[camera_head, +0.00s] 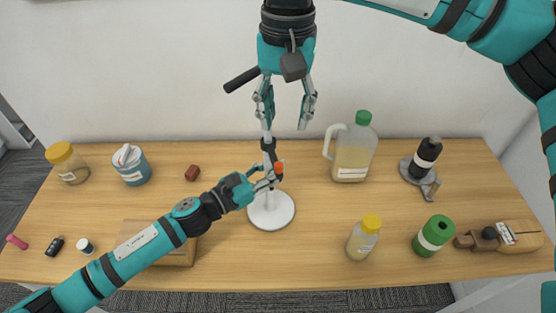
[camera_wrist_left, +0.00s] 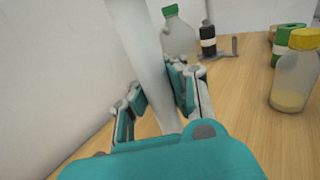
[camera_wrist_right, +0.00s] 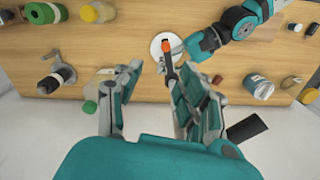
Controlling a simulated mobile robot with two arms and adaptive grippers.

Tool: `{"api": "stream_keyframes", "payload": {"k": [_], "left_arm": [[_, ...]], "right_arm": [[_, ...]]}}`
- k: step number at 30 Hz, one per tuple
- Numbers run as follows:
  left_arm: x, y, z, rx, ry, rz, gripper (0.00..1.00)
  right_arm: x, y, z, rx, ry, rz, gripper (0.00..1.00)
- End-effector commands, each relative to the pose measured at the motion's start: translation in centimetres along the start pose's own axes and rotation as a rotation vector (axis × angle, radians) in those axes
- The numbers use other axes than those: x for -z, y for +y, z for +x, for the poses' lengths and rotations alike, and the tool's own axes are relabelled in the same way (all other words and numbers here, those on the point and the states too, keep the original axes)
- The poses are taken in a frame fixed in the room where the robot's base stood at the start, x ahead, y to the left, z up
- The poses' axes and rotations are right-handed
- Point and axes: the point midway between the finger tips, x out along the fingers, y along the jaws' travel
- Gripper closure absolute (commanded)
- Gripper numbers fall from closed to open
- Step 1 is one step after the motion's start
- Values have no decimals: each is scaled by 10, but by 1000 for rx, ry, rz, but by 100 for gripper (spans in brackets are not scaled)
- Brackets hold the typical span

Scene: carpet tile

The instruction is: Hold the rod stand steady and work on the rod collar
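The rod stand's round white base (camera_head: 271,222) rests on the table near the middle. Its upright shows as a thick pale rod (camera_wrist_left: 148,45) in the left wrist view. My left gripper (camera_head: 268,181) has its fingers on both sides of the rod, shut on it. The rod collar, dark with an orange knob (camera_head: 278,168), sits just above my left gripper; it also shows in the right wrist view (camera_wrist_right: 175,43). My right gripper (camera_head: 286,124) points down above the collar, fingers apart, open. One finger overlaps a dark upright part above the collar; I cannot tell whether they touch.
A black cylinder (camera_head: 242,79) shows beside my right gripper; its attachment is unclear. A jug (camera_head: 353,152), yellow-capped bottle (camera_head: 362,240) and green roll (camera_head: 433,236) stand right. A wooden block (camera_head: 175,251) lies under my left arm. Clear table lies right of the base.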

Motion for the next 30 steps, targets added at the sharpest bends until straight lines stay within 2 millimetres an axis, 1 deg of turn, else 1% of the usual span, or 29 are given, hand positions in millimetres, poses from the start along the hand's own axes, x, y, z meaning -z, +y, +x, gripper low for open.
{"api": "stream_keyframes", "payload": {"k": [3, 6, 9, 12, 17, 20, 23, 30], "left_arm": [[0, 1, 0, -1, 0, 1, 100], [0, 1, 0, -2, 0, 1, 100], [0, 1, 0, -2, 0, 1, 100], [0, 1, 0, -2, 0, 1, 100], [0, 1, 0, -2, -1, 1, 100], [0, 1, 0, -2, -1, 1, 100], [-1, 1, 0, -1, -1, 1, 100], [-1, 1, 0, -1, -1, 1, 100]], "right_arm": [[-2, -3, -5, 0, 2, 254, 60], [-4, -5, -8, 1, 2, 452, 60], [-6, -6, -11, 0, 1, 613, 60], [-7, -8, -12, 0, 1, 726, 60], [-8, -8, -10, -1, 0, 808, 60], [-8, -8, 1, -3, 1, 815, 60], [-8, -7, 18, -4, -1, 813, 60], [-8, -8, 67, -4, -1, 813, 60]]}}
